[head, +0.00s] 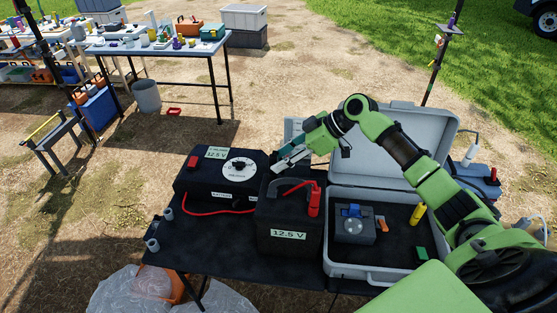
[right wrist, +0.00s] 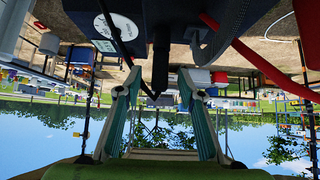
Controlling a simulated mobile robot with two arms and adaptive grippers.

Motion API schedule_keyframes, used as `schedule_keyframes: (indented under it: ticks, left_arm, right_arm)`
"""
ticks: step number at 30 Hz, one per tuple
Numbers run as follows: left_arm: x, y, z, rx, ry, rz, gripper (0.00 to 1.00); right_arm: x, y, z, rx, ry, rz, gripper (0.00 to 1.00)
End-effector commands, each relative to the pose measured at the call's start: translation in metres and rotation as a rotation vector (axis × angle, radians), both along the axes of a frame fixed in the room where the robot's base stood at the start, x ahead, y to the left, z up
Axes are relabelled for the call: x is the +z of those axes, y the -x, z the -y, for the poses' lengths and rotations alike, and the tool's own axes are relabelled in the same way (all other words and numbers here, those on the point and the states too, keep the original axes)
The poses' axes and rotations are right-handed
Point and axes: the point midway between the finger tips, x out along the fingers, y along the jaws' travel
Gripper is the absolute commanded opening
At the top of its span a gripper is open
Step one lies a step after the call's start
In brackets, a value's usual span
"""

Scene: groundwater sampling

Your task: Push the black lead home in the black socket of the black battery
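The two fingers of my right gripper (right wrist: 158,80) are apart on either side of the plug, with gaps showing. The black socket is hidden, so I cannot tell how deep the plug sits. My left gripper is not in view.
A red plug (head: 314,200) stands at the battery's right, beside its grey handle (head: 292,185). The black dial box (head: 205,181) is to the left, joined by a red cable (head: 205,212). An open grey case (head: 378,272) holding an instrument is close on the right.

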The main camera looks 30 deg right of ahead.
Motion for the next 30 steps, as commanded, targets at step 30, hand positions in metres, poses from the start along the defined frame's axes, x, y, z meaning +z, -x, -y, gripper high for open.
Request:
schedule_keyframes:
  ticks: [30]
  left_arm:
    - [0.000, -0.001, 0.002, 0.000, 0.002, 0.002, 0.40]
  right_arm:
    - [0.072, 0.045, 0.058, 0.001, 0.000, 0.001, 0.36]
